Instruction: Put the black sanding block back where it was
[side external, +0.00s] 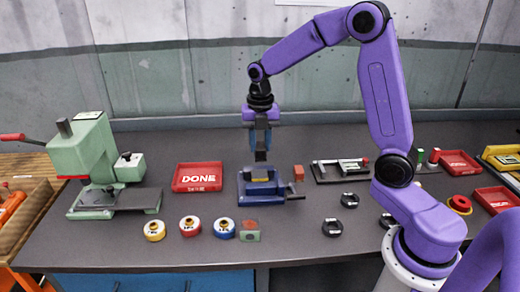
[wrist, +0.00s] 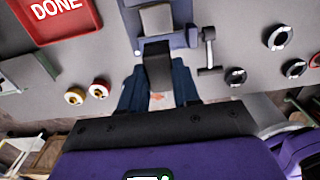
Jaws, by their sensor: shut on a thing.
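My gripper (side external: 261,140) is shut on the black sanding block (side external: 261,155) and holds it upright, pointing down, over the blue vise (side external: 246,188). In the wrist view the black block (wrist: 158,68) sits between the two blue fingers of my gripper (wrist: 158,88). Its far end overlaps the blue vise (wrist: 180,40) in that picture. I cannot tell whether the block touches the vise. A small orange-red block (side external: 298,173) shows at the right of the vise.
A red DONE tray (side external: 200,178) lies left of the vise, beside a green press (side external: 95,160). Yellow, red and blue-topped round parts (side external: 190,226) stand in front. Several black rings (side external: 332,227) and a dark fixture (side external: 340,172) are to the right. Bare grey table lies between them.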

